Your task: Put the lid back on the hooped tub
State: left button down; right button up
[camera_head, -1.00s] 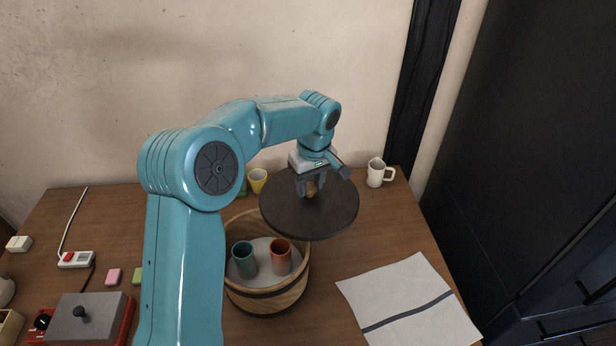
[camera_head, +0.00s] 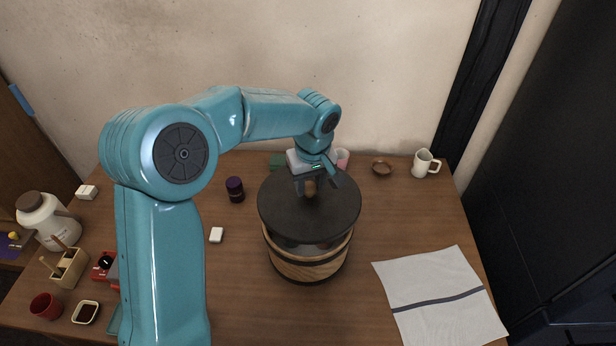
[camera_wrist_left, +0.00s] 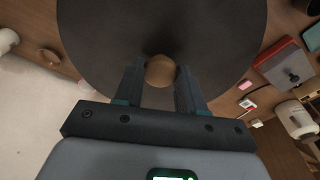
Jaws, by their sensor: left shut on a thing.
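My left gripper (camera_head: 310,188) is shut on the wooden knob (camera_wrist_left: 160,71) of a round dark lid (camera_head: 309,215). The lid also fills much of the left wrist view (camera_wrist_left: 100,35). It is held roughly level above the hooped tub (camera_head: 305,271), a round wooden tub with dark bands. A gap shows between the lid's front edge and the tub's front rim, with the cups inside partly visible through it. The lid hides the tub's back rim. My right gripper is not in view.
A white cloth with a dark stripe (camera_head: 436,300) lies right of the tub. A dark purple jar (camera_head: 235,189) and white block (camera_head: 216,235) are left of the tub.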

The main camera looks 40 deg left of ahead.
aim_at(309, 197)
pick_arm(q)
jog(key=shift+s+a, duration=0.25)
jog(key=shift+f, duration=0.2)
jog(key=shift+d+f+b, duration=0.2)
jog(key=shift+f+b, duration=0.25)
notch_tip(309, 197, down, 4)
jog(key=b, duration=0.2)
jog(key=shift+w+r+b, duration=0.1)
jog(key=shift+b, duration=0.2)
jog(key=shift+a+f+b, duration=0.1)
jog(key=shift+f+b, duration=0.55)
jog(key=shift+f, duration=0.05)
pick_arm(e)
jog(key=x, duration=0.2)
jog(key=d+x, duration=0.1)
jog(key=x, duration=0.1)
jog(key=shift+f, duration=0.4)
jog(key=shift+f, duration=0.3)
pick_arm(q)
jog(key=shift+f+b, duration=0.15)
jog(key=shift+b, duration=0.5)
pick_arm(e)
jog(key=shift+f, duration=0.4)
